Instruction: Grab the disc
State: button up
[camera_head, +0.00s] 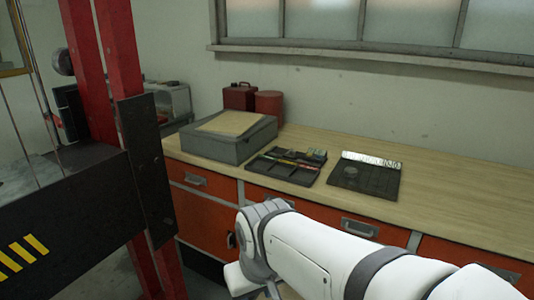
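A small dark round piece (350,172), which looks like the disc, lies on a flat dark tray (378,189) on the workbench, right of the middle of the picture. Its details are too small to tell. My white and grey arm reaches in from the lower right, in front of the bench and below the tray. The arm's end runs down to the bottom edge of the picture. My gripper's fingers do not show. Nothing covers the round piece.
A dark compartment tray (285,166) with small tools stands left of the flat tray. Further left is a grey box (228,147). Red containers (268,106) stand behind it. A red and black frame (105,100) rises at the left. The wooden bench top (460,190) is clear at right.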

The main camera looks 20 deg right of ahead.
aim_at(349, 172)
jog(key=z, duration=0.7)
jog(key=i, duration=1.5)
jog(key=z, duration=0.95)
jog(key=k, duration=0.7)
jog(key=z, duration=0.15)
jog(key=i, duration=0.75)
